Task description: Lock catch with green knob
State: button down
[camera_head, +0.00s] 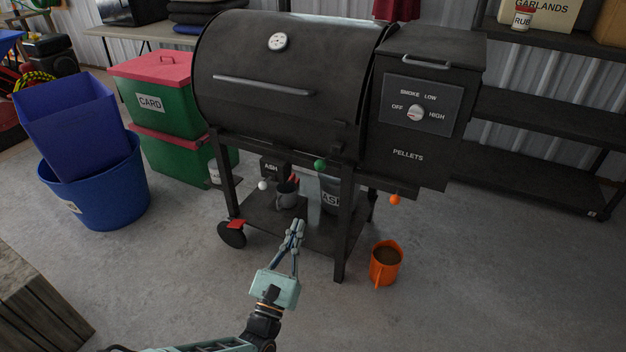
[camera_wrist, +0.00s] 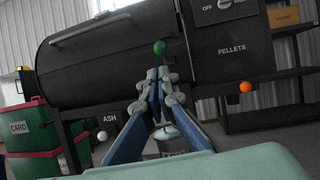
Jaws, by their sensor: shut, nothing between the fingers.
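The green knob (camera_head: 320,164) sits on the catch under the right end of the black smoker barrel (camera_head: 290,70). In the wrist view the green knob (camera_wrist: 159,47) shows just above my fingertips, apart from them. My gripper (camera_head: 297,226) is shut and empty, below and in front of the knob in the head view; its fingertips (camera_wrist: 160,75) point toward the smoker in the wrist view. How the catch itself is set cannot be told, as it is small and dark against the black body.
A white knob (camera_head: 263,185) and an orange knob (camera_head: 395,200) hang left and right of the green one. The smoker's legs and lower shelf (camera_head: 318,238) stand close to my gripper. An orange bucket (camera_head: 385,263) is on the floor at right. The floor in front is clear.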

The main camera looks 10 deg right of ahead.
aim_at(318, 168)
jog(key=b+x, duration=0.3)
jog(key=x, duration=1.1)
jog(key=shift+r+p, duration=0.4)
jog(key=shift+p, duration=0.25)
jog(key=shift+d+g, duration=0.1)
jog(key=shift+g, duration=0.2)
